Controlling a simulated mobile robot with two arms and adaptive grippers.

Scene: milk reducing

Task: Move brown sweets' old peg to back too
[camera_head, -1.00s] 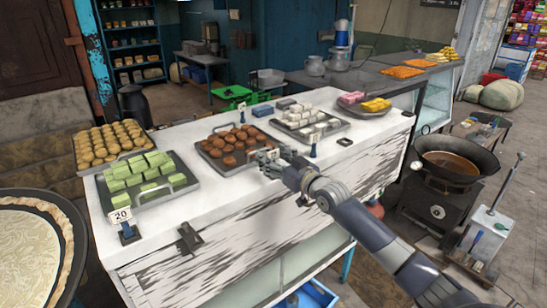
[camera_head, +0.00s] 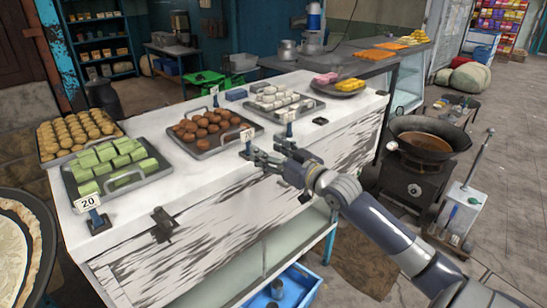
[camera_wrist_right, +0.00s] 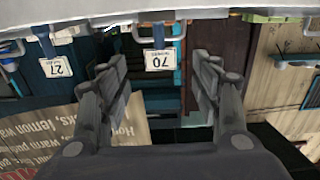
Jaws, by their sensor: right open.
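The brown sweets lie on a dark tray (camera_head: 218,143) in the middle of the white counter. A peg with a price tag reading 70 (camera_head: 247,135) stands at the counter's front, just right of that tray. In the right wrist view the tag (camera_wrist_right: 159,60) appears upside down, between and beyond the fingers. My right gripper (camera_head: 268,152) is open and empty, just in front of the peg and apart from it. Another small tagged peg (camera_head: 214,91) stands at the back behind the brown sweets; its number is unreadable. My left gripper is not in view.
Another tagged peg (camera_head: 290,116) stands near the white sweets tray (camera_head: 284,100). A 20 tag (camera_head: 87,203) stands before the green sweets tray (camera_head: 120,178). A dark clip (camera_head: 163,223) sits on the front edge. The counter (camera_head: 195,178) is bare between brown sweets and front edge.

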